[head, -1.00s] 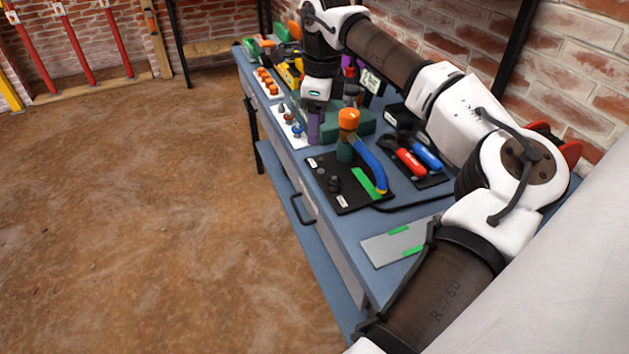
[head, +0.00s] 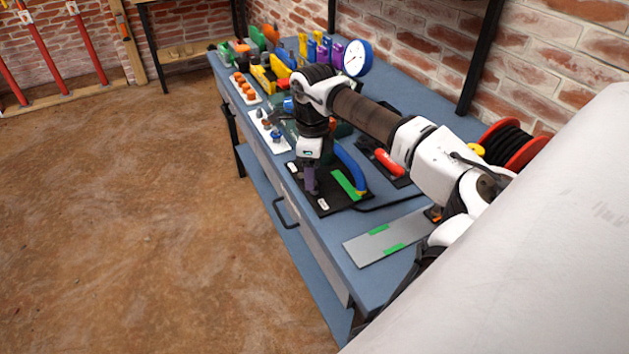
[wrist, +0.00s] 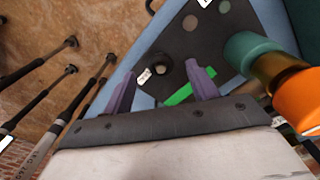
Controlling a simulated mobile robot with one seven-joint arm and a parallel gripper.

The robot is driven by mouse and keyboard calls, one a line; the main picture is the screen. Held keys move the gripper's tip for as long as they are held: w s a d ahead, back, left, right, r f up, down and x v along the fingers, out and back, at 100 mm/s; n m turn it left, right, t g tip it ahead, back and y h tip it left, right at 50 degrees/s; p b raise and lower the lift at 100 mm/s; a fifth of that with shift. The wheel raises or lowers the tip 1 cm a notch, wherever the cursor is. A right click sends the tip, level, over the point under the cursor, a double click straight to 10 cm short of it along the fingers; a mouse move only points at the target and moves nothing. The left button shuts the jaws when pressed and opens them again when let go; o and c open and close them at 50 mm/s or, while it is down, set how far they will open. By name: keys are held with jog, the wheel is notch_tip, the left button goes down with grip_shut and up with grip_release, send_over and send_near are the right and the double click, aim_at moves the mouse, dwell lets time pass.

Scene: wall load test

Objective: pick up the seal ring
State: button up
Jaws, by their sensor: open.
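My gripper (wrist: 163,80) has its two purple fingers apart and empty in the wrist view. In the head view my gripper (head: 310,182) points down over the black mat (head: 325,204) on the blue bench. A small dark round piece (wrist: 158,62) lies on the mat (wrist: 205,48), in line with the gap and beyond the fingertips. It looks like the seal ring, but its hole is not clear. In the head view it is hidden by the gripper. A green strip (wrist: 178,95) and a white label (wrist: 144,76) lie close to it.
A teal and orange fitting (wrist: 255,50) stands close to the right finger in the wrist view. A grey plate (head: 385,238) lies nearer on the bench.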

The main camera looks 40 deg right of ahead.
notch_tip(320, 180, down, 2)
jog(key=shift+f, duration=0.15)
jog(key=c, duration=1)
jog(key=shift+c, duration=0.2)
